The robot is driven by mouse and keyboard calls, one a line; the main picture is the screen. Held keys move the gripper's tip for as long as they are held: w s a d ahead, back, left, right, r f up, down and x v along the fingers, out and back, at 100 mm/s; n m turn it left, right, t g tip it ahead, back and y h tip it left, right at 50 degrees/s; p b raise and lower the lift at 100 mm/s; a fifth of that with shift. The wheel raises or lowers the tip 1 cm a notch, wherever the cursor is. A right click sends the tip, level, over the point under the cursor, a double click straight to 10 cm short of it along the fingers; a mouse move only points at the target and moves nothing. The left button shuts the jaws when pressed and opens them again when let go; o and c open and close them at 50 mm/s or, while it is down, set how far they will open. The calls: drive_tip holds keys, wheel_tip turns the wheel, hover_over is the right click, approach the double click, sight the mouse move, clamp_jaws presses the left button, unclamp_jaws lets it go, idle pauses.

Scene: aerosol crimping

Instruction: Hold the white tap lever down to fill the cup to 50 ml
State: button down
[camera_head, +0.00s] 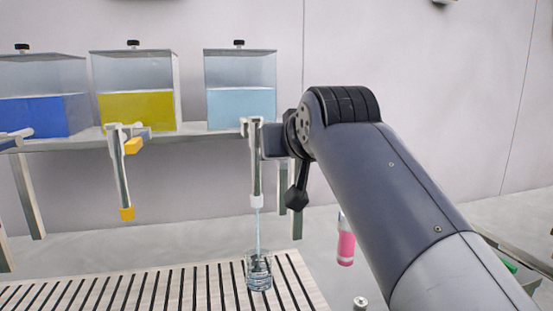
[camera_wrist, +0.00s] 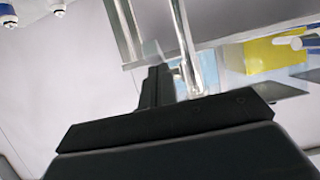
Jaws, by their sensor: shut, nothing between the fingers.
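The tap (camera_head: 256,165) under the light-blue tank is running. A thin stream falls from its white nozzle into a clear cup (camera_head: 258,272) on the slatted rack. The cup holds some liquid, but its level marks are too small to read. My gripper (camera_wrist: 160,72) shows in the wrist view, shut with nothing between its fingers. Its tips are close to a pale piece that looks like the white tap lever (camera_wrist: 152,50); contact is not clear. In the head view, my arm hides the lever and most of the gripper beside the tap.
A light-blue tank (camera_head: 241,104), a yellow tank (camera_head: 137,108) and a blue tank (camera_head: 35,115) stand on a shelf (camera_head: 190,137). A yellow-tipped tap (camera_head: 122,175) hangs to the left. The slatted rack (camera_head: 150,290) is otherwise clear. A pink bottle (camera_head: 346,247) stands behind my arm.

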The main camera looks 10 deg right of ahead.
drive_tip(key=shift+w+f+b, duration=0.1)
drive_tip(key=shift+f+b, duration=0.3)
drive_tip(key=shift+f, duration=0.6)
drive_tip(key=shift+r, duration=0.1)
